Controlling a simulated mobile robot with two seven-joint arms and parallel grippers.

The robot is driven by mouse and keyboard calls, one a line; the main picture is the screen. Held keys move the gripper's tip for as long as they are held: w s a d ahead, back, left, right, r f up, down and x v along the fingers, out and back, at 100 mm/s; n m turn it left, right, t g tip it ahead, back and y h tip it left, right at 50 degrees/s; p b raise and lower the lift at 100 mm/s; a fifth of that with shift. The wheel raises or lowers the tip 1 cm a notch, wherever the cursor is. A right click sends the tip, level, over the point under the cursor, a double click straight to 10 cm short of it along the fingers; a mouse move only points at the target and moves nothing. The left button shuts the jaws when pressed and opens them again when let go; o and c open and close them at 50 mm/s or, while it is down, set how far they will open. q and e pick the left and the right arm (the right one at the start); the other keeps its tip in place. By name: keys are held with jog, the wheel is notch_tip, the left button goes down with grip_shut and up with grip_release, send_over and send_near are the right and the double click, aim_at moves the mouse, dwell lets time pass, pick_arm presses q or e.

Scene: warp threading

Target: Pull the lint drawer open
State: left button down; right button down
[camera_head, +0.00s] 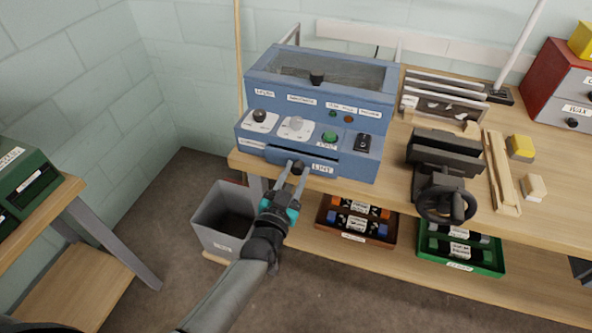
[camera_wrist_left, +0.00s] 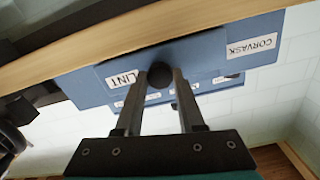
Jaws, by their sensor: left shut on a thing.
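The lint drawer (camera_head: 315,166) is a blue front with a label reading LINT, low on the blue machine (camera_head: 345,87) at the bench's left end. Its dark round knob (camera_head: 298,167) sits near the middle of the front. My left gripper (camera_head: 292,172) is shut on that knob, with one finger on each side. In the left wrist view the knob (camera_wrist_left: 160,76) shows between the two fingertips (camera_wrist_left: 160,80), beside the LINT label (camera_wrist_left: 122,79). The drawer front looks close to the machine's face; I cannot tell whether it stands out a little. My right gripper is out of view.
A grey bin (camera_head: 222,217) stands on the floor left of my left gripper. The wooden bench (camera_head: 400,178) carries a black vise (camera_head: 443,175) to the right. Bins of rollers (camera_head: 357,219) sit on the lower shelf. A green unit (camera_head: 30,180) is at far left.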

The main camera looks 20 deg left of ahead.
pick_arm(q)
jog(key=s+p, duration=0.5)
jog(key=s, duration=0.8)
jog(key=shift+s+a, duration=0.2)
jog(key=shift+s, duration=0.2)
jog(key=shift+f, duration=0.1)
jog(key=c, duration=0.5)
grip_release()
jog(key=s, duration=1.5)
jog(key=shift+s+a, duration=0.1)
jog(key=shift+a, duration=0.15)
